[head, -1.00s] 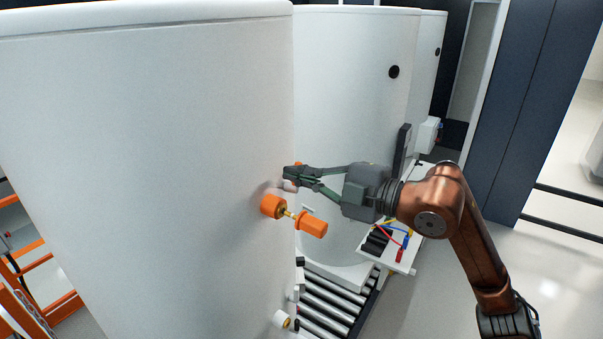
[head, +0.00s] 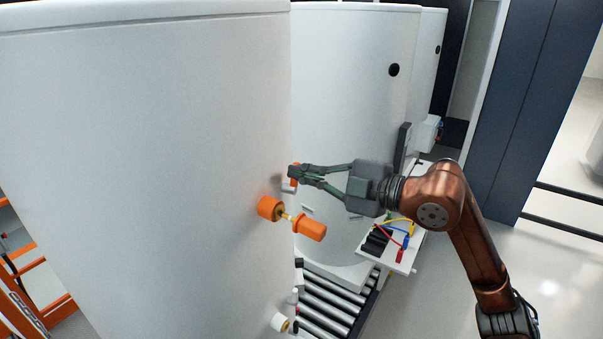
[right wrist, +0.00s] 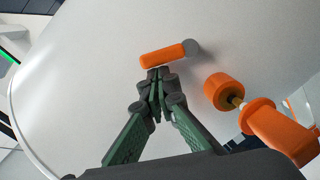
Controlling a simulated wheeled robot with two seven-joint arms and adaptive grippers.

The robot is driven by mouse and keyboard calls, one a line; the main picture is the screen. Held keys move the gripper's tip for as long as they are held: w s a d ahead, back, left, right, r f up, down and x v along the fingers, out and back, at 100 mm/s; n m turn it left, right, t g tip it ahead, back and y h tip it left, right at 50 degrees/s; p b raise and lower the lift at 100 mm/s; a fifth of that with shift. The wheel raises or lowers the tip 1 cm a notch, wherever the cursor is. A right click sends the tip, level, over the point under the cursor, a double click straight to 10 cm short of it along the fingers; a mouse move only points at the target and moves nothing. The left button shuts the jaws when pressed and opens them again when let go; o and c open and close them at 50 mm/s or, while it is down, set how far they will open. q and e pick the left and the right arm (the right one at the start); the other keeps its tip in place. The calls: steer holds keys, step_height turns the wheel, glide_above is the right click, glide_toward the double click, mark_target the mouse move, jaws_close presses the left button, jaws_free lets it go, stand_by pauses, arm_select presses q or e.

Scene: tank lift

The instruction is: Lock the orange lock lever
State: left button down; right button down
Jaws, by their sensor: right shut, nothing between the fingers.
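The orange lock lever (right wrist: 163,54) is a short rounded bar on a grey pivot (right wrist: 192,47), standing out from the white tank wall. In the right wrist view it lies nearly level, its free end to the left. My right gripper (right wrist: 155,73) is shut and empty, its fingertips just below the lever's free half. I cannot tell whether they touch it. In the head view my right gripper (head: 293,172) is at the tank's right edge and mostly hides the lever; a bit of orange (head: 295,183) shows at the fingertips. My left gripper is not in view.
An orange valve-like fitting (head: 270,208) with an orange handle (head: 311,230) sticks out just below my right gripper. A second white tank (head: 350,70) stands behind. A white shelf (head: 408,263) with coloured cables is below my arm. Rollers (head: 330,300) lie below.

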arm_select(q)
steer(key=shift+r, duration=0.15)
arm_select(e)
steer(key=shift+w+d+m, duration=0.1)
steer(key=shift+w+m, duration=0.1)
steer(key=shift+m, duration=0.2)
arm_select(q)
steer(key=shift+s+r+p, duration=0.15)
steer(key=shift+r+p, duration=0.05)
steer(key=shift+p, duration=0.1)
arm_select(e)
steer(key=shift+w+d+m, duration=0.15)
steer(key=shift+w+m, duration=0.2)
steer(key=shift+m, duration=0.25)
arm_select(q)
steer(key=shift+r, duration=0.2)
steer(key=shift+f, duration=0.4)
arm_select(e)
steer(key=shift+w+d+f+m+g, duration=0.2)
steer(key=shift+w+m+g, duration=0.05)
steer(key=shift+w+m, duration=0.3)
steer(key=shift+w+d+f+m+g, duration=0.2)
steer(key=shift+w+m+g, duration=0.05)
steer(key=shift+w+m, duration=0.25)
arm_select(q)
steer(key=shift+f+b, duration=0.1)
steer(key=shift+b, duration=0.2)
arm_select(e)
steer(key=shift+w+f, duration=0.15)
steer(key=shift+w, duration=0.05)
